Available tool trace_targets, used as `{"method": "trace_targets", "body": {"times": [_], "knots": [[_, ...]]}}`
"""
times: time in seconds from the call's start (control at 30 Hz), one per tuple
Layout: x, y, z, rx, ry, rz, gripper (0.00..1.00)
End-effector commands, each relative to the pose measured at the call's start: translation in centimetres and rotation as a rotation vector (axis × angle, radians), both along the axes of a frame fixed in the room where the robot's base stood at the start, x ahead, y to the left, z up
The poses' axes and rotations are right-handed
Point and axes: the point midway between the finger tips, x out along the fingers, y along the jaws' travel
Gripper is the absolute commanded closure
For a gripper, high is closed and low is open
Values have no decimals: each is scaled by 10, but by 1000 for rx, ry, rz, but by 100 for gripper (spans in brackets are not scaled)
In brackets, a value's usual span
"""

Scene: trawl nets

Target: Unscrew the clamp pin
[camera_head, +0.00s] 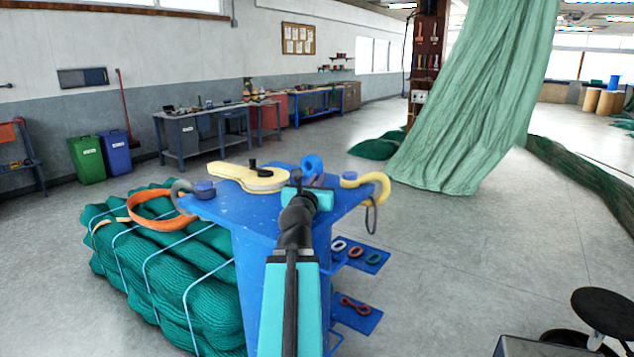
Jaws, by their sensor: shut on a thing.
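My arm reaches up from the bottom of the view to the top of a blue stand (235,215). My gripper (298,178) is over the middle of the stand top, shut on the clamp pin, which the gripper and wrist mostly hide. A blue ring-shaped part (312,166) stands just behind the gripper. A yellow hook (380,187) sits at the right edge of the stand.
A green net bundle (165,262) tied with cords and an orange band (140,215) lies left of the stand. Blue side shelves (372,262) hold several small links. A hanging green net (470,110) and a black stool (605,308) stand to the right. Floor between is open.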

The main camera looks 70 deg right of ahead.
Motion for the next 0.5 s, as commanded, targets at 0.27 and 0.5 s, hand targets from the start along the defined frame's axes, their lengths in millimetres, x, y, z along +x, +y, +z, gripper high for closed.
{"method": "trace_targets", "body": {"times": [0.27, 0.5], "knots": [[0, 0, -2, 5, 0, -2, 73], [0, 0, -2, 2, 0, -1, 73]]}}
